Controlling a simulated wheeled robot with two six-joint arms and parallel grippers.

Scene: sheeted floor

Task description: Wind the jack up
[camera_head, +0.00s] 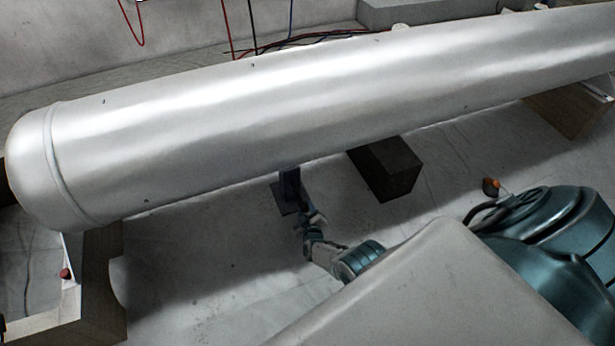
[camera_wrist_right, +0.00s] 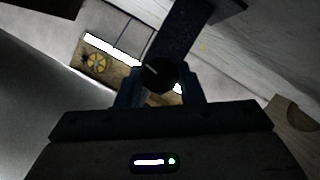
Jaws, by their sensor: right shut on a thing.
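The jack (camera_head: 289,188) stands on the floor under the long silver cylinder (camera_head: 260,110); its upper end is hidden behind the cylinder's lower edge. In the right wrist view its dark blue body (camera_wrist_right: 184,32) slants up from a dark round knob (camera_wrist_right: 158,73). My right gripper (camera_head: 314,222) reaches in from the lower right to the jack's near side. In the wrist view its two blue fingers (camera_wrist_right: 160,84) are shut on the knob, one on each side. My left gripper is in neither view.
A dark block (camera_head: 388,168) sits on the floor right of the jack. Wooden supports stand under the cylinder at the left (camera_head: 98,285) and right (camera_head: 568,112). Red and dark cables (camera_head: 228,30) hang behind it. Bare sheeted floor (camera_head: 200,270) lies left of my right gripper.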

